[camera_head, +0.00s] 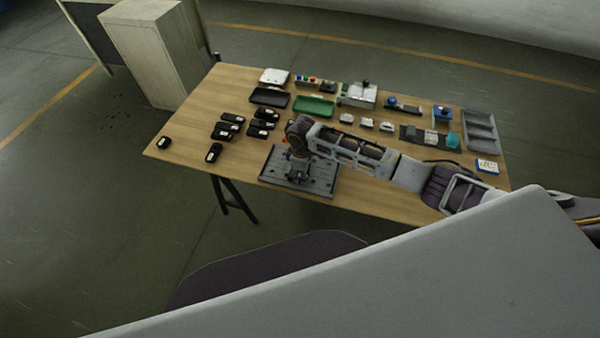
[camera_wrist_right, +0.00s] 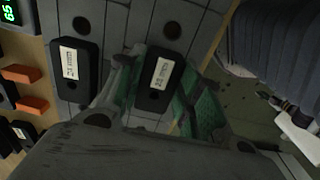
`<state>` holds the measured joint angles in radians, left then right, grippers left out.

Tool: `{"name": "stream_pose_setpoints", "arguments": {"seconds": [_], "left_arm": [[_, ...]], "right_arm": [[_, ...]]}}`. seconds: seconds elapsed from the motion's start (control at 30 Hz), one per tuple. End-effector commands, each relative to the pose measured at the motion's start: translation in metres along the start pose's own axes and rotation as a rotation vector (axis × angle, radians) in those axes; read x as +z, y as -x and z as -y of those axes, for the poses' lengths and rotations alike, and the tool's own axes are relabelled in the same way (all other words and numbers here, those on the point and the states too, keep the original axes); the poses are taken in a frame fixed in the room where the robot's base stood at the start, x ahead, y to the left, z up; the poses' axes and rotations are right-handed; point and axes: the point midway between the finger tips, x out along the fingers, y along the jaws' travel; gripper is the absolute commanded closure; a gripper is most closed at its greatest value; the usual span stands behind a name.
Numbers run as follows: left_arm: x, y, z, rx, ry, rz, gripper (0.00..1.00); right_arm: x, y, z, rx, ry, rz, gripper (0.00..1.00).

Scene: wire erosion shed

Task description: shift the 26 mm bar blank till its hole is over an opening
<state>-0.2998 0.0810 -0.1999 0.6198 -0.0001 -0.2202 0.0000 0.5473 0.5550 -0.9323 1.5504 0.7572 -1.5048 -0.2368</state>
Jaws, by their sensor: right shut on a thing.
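The bar blank between my right fingers is a black block with a white label (camera_wrist_right: 160,72), which seems to read 26 mm, and a round hole near its lower end in the right wrist view. It lies on a grey plate (camera_wrist_right: 122,22). A dark round opening (camera_wrist_right: 172,30) shows just past the blank's upper end. Whether another opening lies under the blank is hidden. My right gripper (camera_wrist_right: 160,98) is shut on this blank, with green-padded fingers at both sides. In the head view my right gripper (camera_head: 298,177) is low over the plate (camera_head: 322,187). My left gripper is not in view.
A second labelled black blank (camera_wrist_right: 70,70) lies on the plate to the left, with another opening (camera_wrist_right: 80,24) past its end. Several black blocks (camera_head: 222,131) lie left on the table. Trays (camera_head: 314,106) and small devices stand along the back. The table's front edge is close.

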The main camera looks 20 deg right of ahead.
Motion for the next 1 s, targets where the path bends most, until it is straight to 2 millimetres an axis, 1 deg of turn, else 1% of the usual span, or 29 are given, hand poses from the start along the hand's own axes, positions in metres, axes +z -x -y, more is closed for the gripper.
{"name": "stream_pose_setpoints", "arguments": {"seconds": [0.1,0.43,0.47,0.63,1.0], "left_arm": [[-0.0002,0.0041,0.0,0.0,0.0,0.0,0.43],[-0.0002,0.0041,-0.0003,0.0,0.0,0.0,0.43],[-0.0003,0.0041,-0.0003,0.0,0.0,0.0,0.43],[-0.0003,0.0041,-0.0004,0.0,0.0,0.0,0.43],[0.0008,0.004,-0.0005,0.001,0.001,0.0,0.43]], "right_arm": [[0.0023,0.0009,-0.0008,0.0,-0.001,0.002,1.0],[0.0023,0.0003,-0.0008,0.001,0.0,0.0,1.0],[0.0022,0.0003,-0.0008,0.0,0.0,0.0,0.62],[0.0021,0.0003,-0.0006,0.0,0.0,0.0,0.4],[0.002,0.001,-0.0005,0.0,0.0,0.0,0.39]]}}
